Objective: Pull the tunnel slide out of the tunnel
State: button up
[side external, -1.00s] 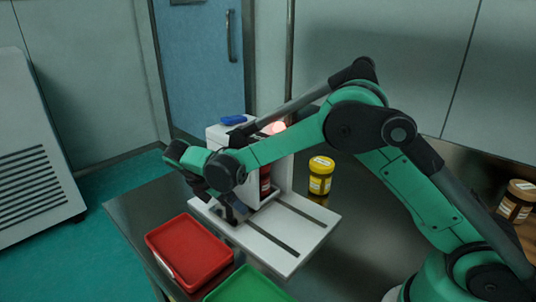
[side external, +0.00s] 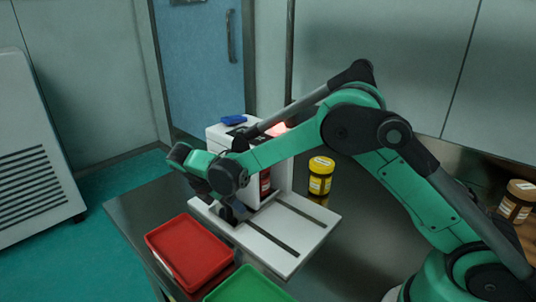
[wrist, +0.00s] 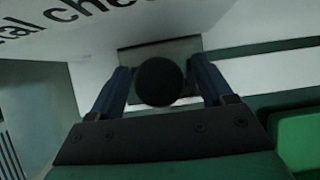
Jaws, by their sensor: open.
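A white machine (side external: 222,136) with a flat base plate (side external: 292,252) stands on the table in the side external view. My gripper (wrist: 163,76) is open, with its two dark fingers on either side of a round black knob (wrist: 159,83) in the wrist view. I cannot tell whether either finger touches the knob. Behind the knob is a grey rectangular face (wrist: 160,48) in a white surface, which may be the tunnel slide in its tunnel. In the side external view my gripper (side external: 229,210) is low over the base plate, and the arm hides the knob.
A red tray (side external: 190,250) and a green tray (side external: 248,287) lie in front of the machine. A yellow jar (side external: 320,176) stands behind the base plate. A red-labelled bottle (side external: 265,180) is in the machine. A blue object (side external: 233,119) lies on top.

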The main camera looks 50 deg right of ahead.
jog(key=shift+s, duration=6.85)
jog(key=o, duration=0.4)
jog(key=v, duration=0.9)
